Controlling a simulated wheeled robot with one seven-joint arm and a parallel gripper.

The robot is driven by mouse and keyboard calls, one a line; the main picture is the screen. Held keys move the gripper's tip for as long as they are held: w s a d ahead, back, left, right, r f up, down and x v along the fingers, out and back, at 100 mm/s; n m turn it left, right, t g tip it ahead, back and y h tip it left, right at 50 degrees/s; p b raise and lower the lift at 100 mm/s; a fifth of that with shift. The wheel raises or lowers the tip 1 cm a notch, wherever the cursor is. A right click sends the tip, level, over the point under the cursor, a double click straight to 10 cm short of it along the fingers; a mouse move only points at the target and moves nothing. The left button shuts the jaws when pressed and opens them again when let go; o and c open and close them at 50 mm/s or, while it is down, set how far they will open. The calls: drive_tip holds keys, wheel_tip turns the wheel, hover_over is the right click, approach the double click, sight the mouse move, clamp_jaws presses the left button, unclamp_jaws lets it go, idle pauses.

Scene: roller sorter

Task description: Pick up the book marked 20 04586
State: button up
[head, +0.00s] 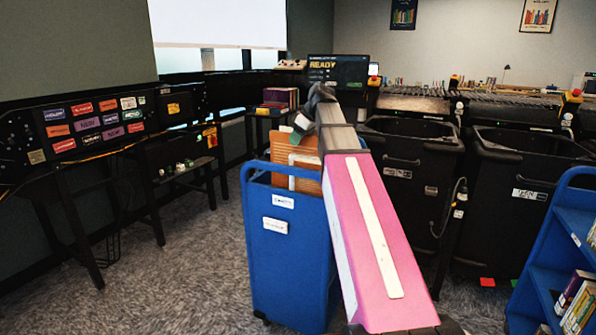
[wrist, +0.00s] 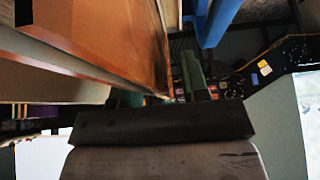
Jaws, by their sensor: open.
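No label reading 20 04586 is legible in either view, so I cannot tell which book it is. Large orange-brown flat pieces (head: 306,176) stand upright in the blue cart (head: 292,235), partly hidden behind my arm; they may be books. A big orange-brown surface (wrist: 105,38) fills the upper left of the wrist view, close to my gripper. My gripper (head: 303,121) is above the cart, near the upper edge of these pieces.
A stack of books (head: 281,97) stands on a small table behind the cart. Black bins (head: 405,155) line the right. Another blue cart (head: 553,240) with books (head: 577,300) is at the far right. A black labelled panel (head: 95,125) is at the left. The carpet at front left is clear.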

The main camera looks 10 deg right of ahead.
drive_tip(key=shift+f, duration=0.1)
idle(0.3)
clamp_jaws()
